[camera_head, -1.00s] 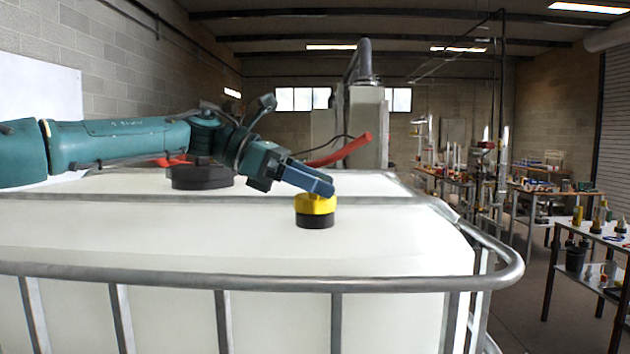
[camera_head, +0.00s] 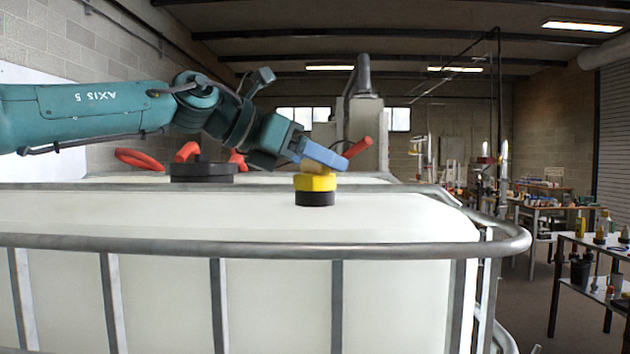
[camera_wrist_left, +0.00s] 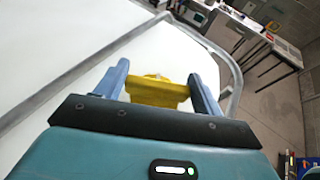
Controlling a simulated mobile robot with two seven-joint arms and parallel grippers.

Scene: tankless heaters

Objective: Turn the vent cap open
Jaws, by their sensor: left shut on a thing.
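The yellow vent cap (camera_head: 316,182) sits on a short black neck (camera_head: 315,198) on top of the white tank (camera_head: 250,215). My left gripper (camera_head: 322,158) reaches in from the left, tilted down onto the cap's top. In the left wrist view, the yellow cap (camera_wrist_left: 157,91) stands between the two blue fingers of my left gripper (camera_wrist_left: 160,84), which is shut on it. The near finger hides part of the cap's upper grip in the head view. My right gripper is not in view.
A metal rail (camera_head: 270,245) runs around the tank's top edge. Benches with tools (camera_head: 600,250) stand at the right.

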